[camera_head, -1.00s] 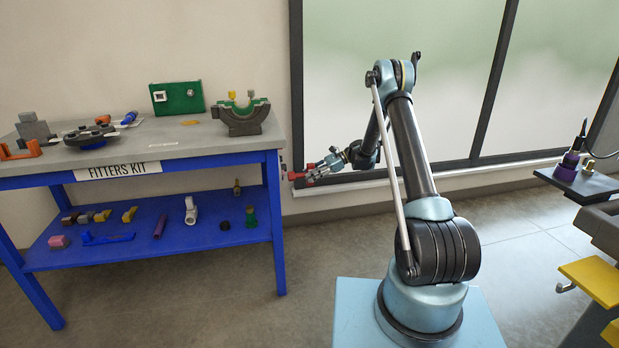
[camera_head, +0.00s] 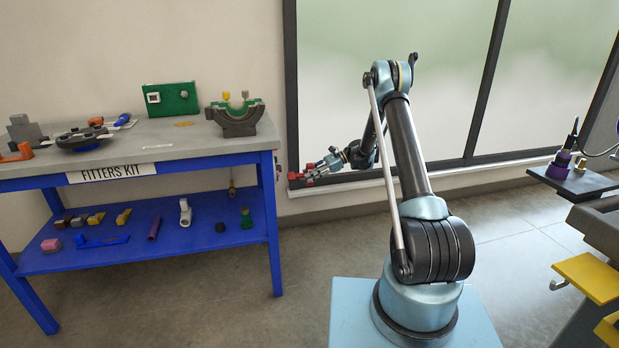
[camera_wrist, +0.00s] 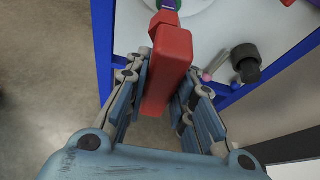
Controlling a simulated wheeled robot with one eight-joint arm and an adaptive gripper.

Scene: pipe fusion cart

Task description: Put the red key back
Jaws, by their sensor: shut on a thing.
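The red key (camera_wrist: 170,65) is a long red block with a narrower red end toward the top of the wrist view. My gripper (camera_wrist: 163,95) is shut on it, with fingers on both sides. In the head view my gripper (camera_head: 322,170) holds the red key (camera_head: 302,180) just right of the blue workbench's right end, below top height, with a small gap in the picture. A purple ring shows beyond the key's far end in the wrist view; I cannot tell whether they touch.
The blue workbench (camera_head: 195,160) carries a green box (camera_head: 172,100) and a grey cradle (camera_head: 238,122) on top. Several small parts lie on its lower shelf (camera_head: 120,258). A black cylinder (camera_wrist: 246,62) shows in the wrist view. Open floor lies in front.

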